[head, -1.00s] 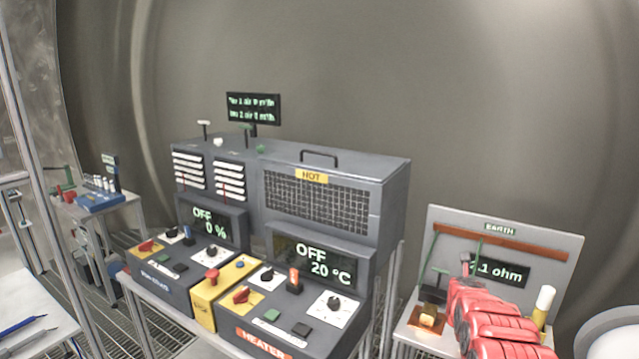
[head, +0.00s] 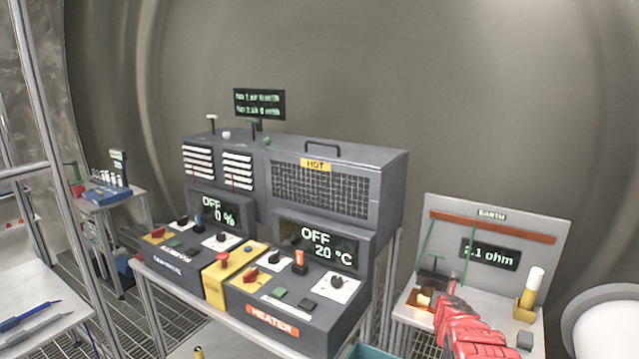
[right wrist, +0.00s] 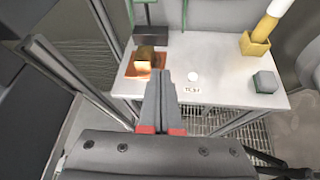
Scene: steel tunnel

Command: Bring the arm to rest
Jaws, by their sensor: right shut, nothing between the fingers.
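My right arm comes in red from the lower right of the head view. Its gripper (head: 452,284) is over the front part of the small earth table (head: 408,313). In the right wrist view the gripper (right wrist: 166,80) shows from behind, its two grey fingers together and empty, over the table's near edge. A brass block on an orange pad (right wrist: 146,62) lies just beyond and left of the fingertips, apart from them. My left gripper is in neither view.
The earth panel (head: 542,225) reads 2.1 ohm. A white-topped cylinder stands in a yellow holder (right wrist: 254,45), with a grey block (right wrist: 265,82) near it. The heater console (head: 270,322), reading OFF and 20 °C, stands left. A work table (head: 30,290) is far left.

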